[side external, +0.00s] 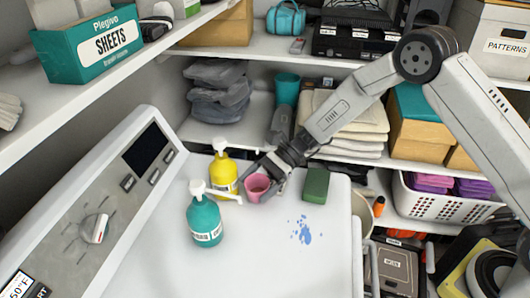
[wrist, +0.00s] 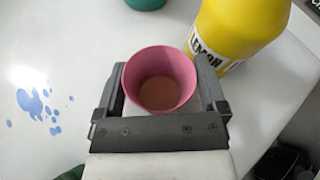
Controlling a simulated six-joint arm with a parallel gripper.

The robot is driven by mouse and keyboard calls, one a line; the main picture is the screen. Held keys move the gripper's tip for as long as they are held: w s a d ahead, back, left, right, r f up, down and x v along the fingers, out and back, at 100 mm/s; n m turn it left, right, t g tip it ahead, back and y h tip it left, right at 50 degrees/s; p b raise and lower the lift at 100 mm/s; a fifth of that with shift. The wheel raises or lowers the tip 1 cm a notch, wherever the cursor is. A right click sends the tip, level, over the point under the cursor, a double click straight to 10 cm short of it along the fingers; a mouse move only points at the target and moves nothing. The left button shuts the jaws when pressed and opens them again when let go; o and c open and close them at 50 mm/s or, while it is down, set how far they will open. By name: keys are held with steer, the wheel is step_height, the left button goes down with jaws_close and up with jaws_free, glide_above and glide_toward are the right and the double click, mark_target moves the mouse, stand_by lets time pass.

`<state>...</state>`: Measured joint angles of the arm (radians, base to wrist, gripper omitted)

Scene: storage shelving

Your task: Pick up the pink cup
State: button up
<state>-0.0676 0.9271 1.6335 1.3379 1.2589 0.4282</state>
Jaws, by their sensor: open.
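The pink cup (side external: 257,186) stands upright on the white machine top (side external: 270,250), close to the yellow bottle. In the wrist view the pink cup (wrist: 160,80) shows its open mouth and a brownish inside bottom. My gripper (side external: 258,178) reaches it from the upper right. In the wrist view my gripper (wrist: 162,85) has its two fingers apart, one on each side of the cup. Whether either finger touches the cup I cannot tell. The cup's lower outside is partly hidden by the gripper.
A yellow pump bottle (side external: 223,170) stands just behind the cup, and a teal pump bottle (side external: 205,220) in front left. A green block (side external: 316,186) lies to the right. Blue spots (side external: 301,231) mark the top. Shelves with towels (side external: 345,125) rise behind.

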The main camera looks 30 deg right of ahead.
mark_target(257, 175)
stand_by(0.3)
steer(key=c, duration=1)
steer(key=shift+r, duration=0.2)
steer(key=shift+r, duration=1.35)
steer(key=shift+d+r, duration=0.15)
steer(key=shift+r, duration=0.15)
steer(key=w+d, duration=0.1)
steer(key=d, duration=2)
steer(key=w+d, duration=0.1)
steer(key=d, duration=0.9)
steer(key=shift+w+d+f, duration=0.1)
steer(key=shift+w+d, duration=0.25)
